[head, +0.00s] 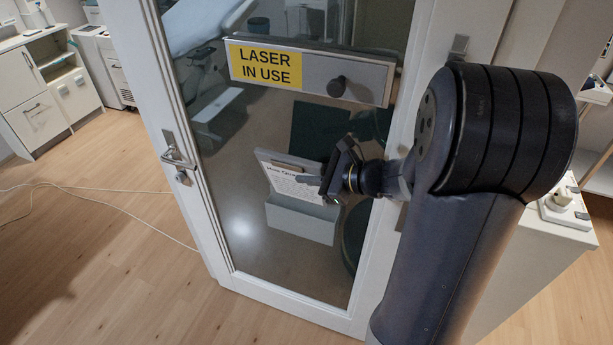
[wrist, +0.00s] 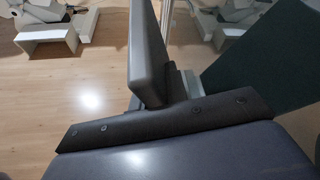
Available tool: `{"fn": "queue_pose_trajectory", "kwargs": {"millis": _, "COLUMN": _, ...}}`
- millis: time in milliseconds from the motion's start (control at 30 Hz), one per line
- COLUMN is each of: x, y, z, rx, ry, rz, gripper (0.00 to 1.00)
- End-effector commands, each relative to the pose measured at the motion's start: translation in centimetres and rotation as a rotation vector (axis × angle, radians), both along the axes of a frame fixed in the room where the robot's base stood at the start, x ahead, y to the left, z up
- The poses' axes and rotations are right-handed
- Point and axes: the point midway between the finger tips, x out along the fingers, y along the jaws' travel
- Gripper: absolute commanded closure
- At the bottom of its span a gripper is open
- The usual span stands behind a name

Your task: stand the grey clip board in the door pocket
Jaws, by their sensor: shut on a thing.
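The grey clip board (head: 288,178), with a white printed sheet on its face, is upright and slightly tilted at the door. Its lower part is hidden behind the front wall of the grey door pocket (head: 303,222); whether it rests on the pocket's floor cannot be seen. My gripper (head: 324,181) is shut on the clip board at its right side, above the pocket. In the wrist view a grey slab (wrist: 149,55), apparently the board seen nearly edge-on, rises beyond the dark gripper part (wrist: 160,120).
The pocket is on a glazed white door (head: 185,110) with a lever handle (head: 177,155) at left. A pale cable (head: 115,203) lies on the wooden floor at left.

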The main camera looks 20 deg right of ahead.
Motion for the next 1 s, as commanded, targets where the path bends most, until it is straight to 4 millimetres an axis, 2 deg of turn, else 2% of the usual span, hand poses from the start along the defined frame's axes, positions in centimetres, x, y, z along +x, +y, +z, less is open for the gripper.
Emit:
{"fn": "queue_pose_trajectory", "kwargs": {"millis": 100, "x": 0.2, "y": -0.1, "z": -1.3, "rx": 0.000, "ry": -0.002, "rz": 0.000, "gripper": 1.00}}
{"fn": "queue_pose_trajectory", "kwargs": {"millis": 600, "x": 0.3, "y": -0.2, "z": -5.1, "rx": -0.001, "ry": -0.001, "rz": -0.001, "gripper": 1.00}}
{"fn": "queue_pose_trajectory", "kwargs": {"millis": 1000, "x": 0.3, "y": -0.2, "z": -6.1, "rx": -0.001, "ry": -0.001, "rz": -0.001, "gripper": 1.00}}
